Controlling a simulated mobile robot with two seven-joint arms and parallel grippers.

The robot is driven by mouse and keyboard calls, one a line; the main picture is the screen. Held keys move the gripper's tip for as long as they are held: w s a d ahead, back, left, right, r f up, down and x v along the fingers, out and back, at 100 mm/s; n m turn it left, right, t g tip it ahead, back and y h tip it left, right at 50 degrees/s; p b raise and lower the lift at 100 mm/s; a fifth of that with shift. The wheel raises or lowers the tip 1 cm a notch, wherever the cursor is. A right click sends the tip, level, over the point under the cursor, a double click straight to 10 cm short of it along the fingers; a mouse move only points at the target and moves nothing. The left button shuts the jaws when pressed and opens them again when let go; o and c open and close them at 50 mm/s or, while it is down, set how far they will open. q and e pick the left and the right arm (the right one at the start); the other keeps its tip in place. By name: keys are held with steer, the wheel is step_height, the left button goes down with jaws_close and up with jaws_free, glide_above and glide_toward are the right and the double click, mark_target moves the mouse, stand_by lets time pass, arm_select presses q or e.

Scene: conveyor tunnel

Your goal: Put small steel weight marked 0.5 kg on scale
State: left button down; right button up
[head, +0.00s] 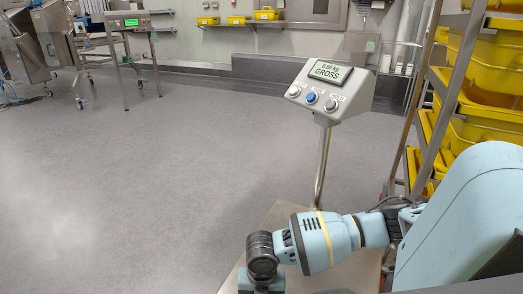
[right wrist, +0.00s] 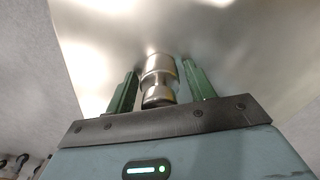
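The small steel weight (right wrist: 160,75) stands on the scale's metal platform (right wrist: 235,50) in the right wrist view. My right gripper (right wrist: 161,82) has its two green fingers either side of the weight, with narrow gaps showing, so it looks open around it. The marking on the weight cannot be read. In the head view, the scale's display (head: 331,73) reads 0.50 kg GROSS. My right arm reaches down over the scale platform (head: 272,220), and its fingers and the weight are out of that view. My left gripper is not in view.
A post (head: 322,165) holds the scale's display box beside my right arm. A rack with yellow crates (head: 470,140) stands close on the right. Steel machines (head: 130,50) stand at the back left. The grey floor (head: 130,190) on the left is clear.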

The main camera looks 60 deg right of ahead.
steer(key=shift+o, duration=0.3)
steer(key=shift+r, duration=0.3)
step_height(320, 180, up, 10)
steer(key=p, duration=0.4)
steer(key=shift+r+p, duration=0.2)
steer(key=shift+p, duration=0.2)
steer(key=shift+r, duration=0.7)
steer(key=shift+f, duration=0.1)
